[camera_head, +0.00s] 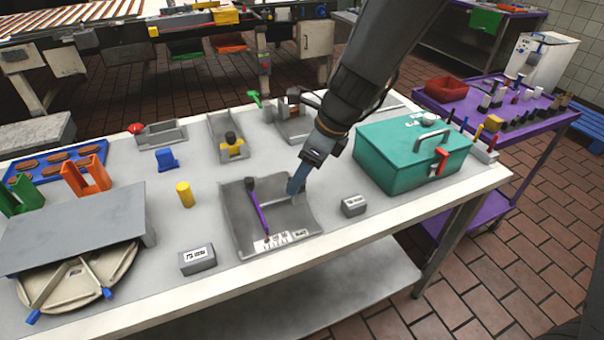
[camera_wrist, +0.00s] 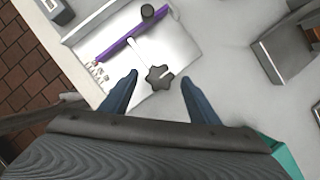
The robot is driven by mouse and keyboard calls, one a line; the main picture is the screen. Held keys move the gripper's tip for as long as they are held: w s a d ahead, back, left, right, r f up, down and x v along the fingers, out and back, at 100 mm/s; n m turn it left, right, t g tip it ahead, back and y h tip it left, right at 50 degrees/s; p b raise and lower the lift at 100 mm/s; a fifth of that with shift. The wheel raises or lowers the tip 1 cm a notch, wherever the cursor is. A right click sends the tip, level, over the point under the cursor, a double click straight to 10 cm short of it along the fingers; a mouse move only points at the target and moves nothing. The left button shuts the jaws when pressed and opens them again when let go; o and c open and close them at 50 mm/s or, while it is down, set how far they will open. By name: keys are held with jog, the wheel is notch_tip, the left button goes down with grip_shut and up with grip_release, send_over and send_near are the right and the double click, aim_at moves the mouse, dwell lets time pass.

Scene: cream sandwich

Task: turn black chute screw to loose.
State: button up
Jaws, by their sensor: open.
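The black chute screw (camera_wrist: 158,78) is a star-shaped knob near the grey chute's edge in the wrist view. In the head view it cannot be made out, with my gripper over that spot. The grey chute (camera_head: 238,232) is a tray with a purple lever (camera_head: 260,212) and a printed scale. A black round knob (camera_wrist: 148,11) sits at the lever's end. My gripper (camera_head: 294,190) points down over the chute's right side. Its blue fingers are open, one on each side of the star knob in the wrist view; contact cannot be told.
A teal box (camera_head: 390,160) with a handle stands close right of my gripper. Small labelled grey blocks (camera_head: 354,207) (camera_head: 197,262) lie either side of the chute. A yellow cylinder (camera_head: 185,194) stands left. Grey fixtures (camera_head: 226,128) stand behind. The table's front edge is near.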

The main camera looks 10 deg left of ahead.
jog(key=shift+a+f, duration=0.1)
jog(key=shift+f, duration=0.15)
jog(key=c, duration=1)
jog(key=shift+c, duration=0.2)
